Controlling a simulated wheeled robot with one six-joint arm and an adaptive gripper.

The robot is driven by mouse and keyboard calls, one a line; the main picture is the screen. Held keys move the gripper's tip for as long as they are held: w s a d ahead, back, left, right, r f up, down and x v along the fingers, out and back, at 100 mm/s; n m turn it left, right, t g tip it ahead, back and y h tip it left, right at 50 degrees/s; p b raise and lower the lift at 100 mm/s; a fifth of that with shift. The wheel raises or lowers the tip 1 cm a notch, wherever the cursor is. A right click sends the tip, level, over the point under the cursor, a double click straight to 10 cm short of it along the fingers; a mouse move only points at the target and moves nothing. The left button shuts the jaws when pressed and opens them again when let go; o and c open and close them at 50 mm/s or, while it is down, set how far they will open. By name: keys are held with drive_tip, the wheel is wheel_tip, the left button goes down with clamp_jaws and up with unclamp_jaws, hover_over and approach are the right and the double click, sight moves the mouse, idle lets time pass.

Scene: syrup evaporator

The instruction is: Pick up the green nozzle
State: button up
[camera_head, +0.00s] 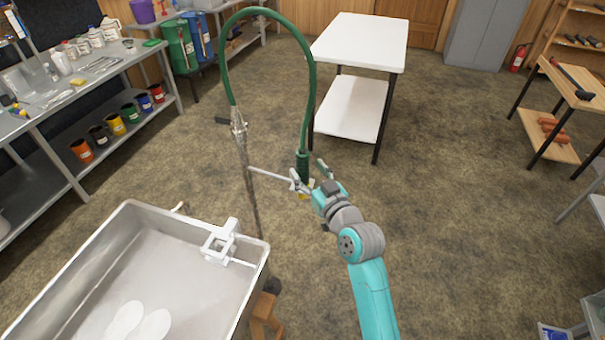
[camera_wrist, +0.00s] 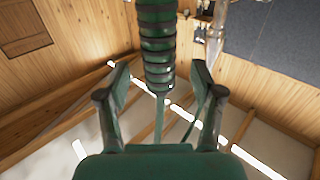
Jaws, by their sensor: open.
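The green nozzle (camera_head: 302,166) hangs at the lower end of a looped green hose, upright beside a metal stand. In the wrist view the ribbed green nozzle (camera_wrist: 157,45) reaches down from the top edge, with its lower end lined up between my two fingers. My gripper (camera_head: 310,171) is open at the nozzle's lower part. In the wrist view my gripper (camera_wrist: 160,72) shows a finger to each side of the nozzle, with gaps on both sides. I cannot tell exactly how deep the nozzle sits between the fingers.
The hose (camera_head: 312,75) arches above from the metal stand (camera_head: 245,165), whose side arm reaches toward the nozzle. A steel evaporator pan (camera_head: 170,215) stands at lower left. A white table (camera_head: 362,40) is behind.

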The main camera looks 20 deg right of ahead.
sight(306, 168)
drive_tip(key=shift+w+a+f, duration=0.1)
drive_tip(key=shift+w+a, duration=0.05)
drive_tip(key=shift+w, duration=0.8)
drive_tip(key=shift+w+a+f, duration=0.1)
drive_tip(key=shift+w, duration=0.85)
clamp_jaws()
drive_tip(key=shift+r, duration=0.1)
wheel_tip(306, 168, up, 10)
